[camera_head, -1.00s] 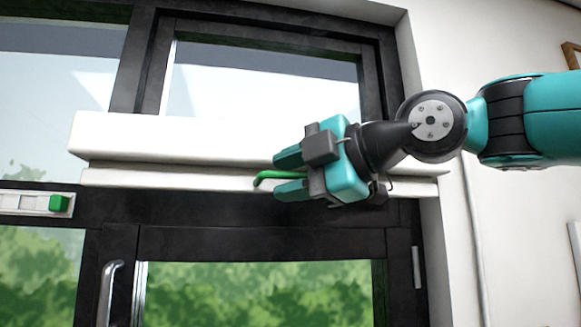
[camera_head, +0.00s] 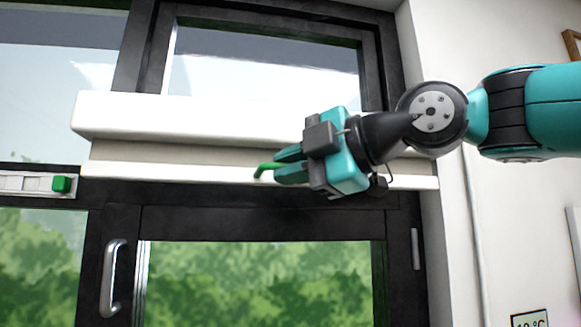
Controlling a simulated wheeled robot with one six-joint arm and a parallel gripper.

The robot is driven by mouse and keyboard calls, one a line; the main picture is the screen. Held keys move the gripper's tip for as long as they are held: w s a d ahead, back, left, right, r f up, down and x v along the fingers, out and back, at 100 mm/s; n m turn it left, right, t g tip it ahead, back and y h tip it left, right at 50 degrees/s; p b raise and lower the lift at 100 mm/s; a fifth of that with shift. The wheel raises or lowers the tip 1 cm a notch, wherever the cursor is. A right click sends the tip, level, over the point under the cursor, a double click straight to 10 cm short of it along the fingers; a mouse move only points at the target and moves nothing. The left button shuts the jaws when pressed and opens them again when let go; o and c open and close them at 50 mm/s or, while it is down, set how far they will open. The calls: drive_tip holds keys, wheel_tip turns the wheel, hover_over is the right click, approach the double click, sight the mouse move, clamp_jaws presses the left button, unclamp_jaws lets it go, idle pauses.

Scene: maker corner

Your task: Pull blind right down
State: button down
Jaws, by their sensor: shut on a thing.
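The blind has a white cassette (camera_head: 190,118) across the window and a white bottom bar (camera_head: 160,172) below it. A narrow strip of beige fabric (camera_head: 180,152) shows between them. A green handle (camera_head: 264,169) sticks out at the front of the bottom bar. My gripper (camera_head: 280,170) comes in from the right, and its teal fingers are shut on the green handle. The gripper covers part of the cassette and bar to the right of the handle.
Dark window frames surround the glass. A silver door handle (camera_head: 113,278) is at lower left. A white strip with a green slider (camera_head: 61,184) is at left. A pale wall with a thin pipe (camera_head: 474,240) and a small display (camera_head: 529,320) is at right.

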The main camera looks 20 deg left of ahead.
wheel_tip(320, 180, down, 56)
drive_tip(key=b, duration=5.4)
drive_tip(key=shift+f, duration=0.1)
drive_tip(key=c, duration=1.2)
unclamp_jaws()
drive_tip(key=shift+r, duration=0.2)
drive_tip(key=shift+p+v, duration=0.65)
drive_tip(key=shift+v, duration=8.05)
drive_tip(key=shift+f, duration=0.1)
